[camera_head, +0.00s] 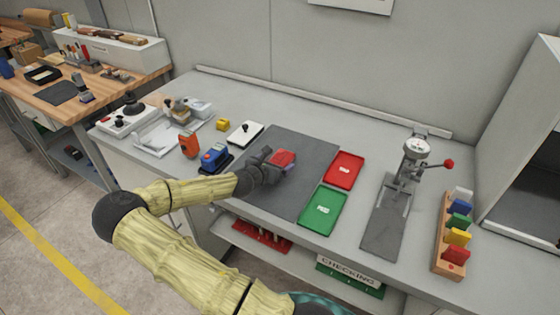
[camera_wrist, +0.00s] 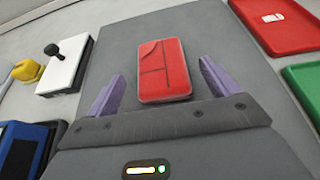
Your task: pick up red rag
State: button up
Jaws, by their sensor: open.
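The red rag (camera_wrist: 163,70) is a flat, folded-looking red rectangle lying on the dark grey mat (camera_wrist: 130,40). In the head view my gripper (camera_head: 280,165) is low over the mat at the rag.
A red tray (camera_head: 344,169) and a green tray (camera_head: 323,210) lie right of the mat. A blue device (camera_head: 214,157), an orange device (camera_head: 189,144) and a white block with a black knob (camera_head: 245,134) stand left. A dial-gauge stand (camera_head: 411,160) is further right.

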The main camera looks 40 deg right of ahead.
aim_at(280, 159)
jog(key=p+x, duration=0.1)
jog(key=x, duration=0.3)
jog(key=shift+d+f, duration=0.1)
jog(key=shift+d, duration=0.25)
jog(key=shift+w+f, duration=0.1)
jog(key=shift+w, duration=0.1)
jog(key=shift+s, duration=0.1)
jog(key=shift+d, duration=0.1)
jog(key=c, duration=1.1)
jog(key=shift+c, duration=0.3)
notch_tip(280, 159, up, 10)
jog(key=shift+r+b, duration=0.1)
jog(key=shift+b, duration=0.35)
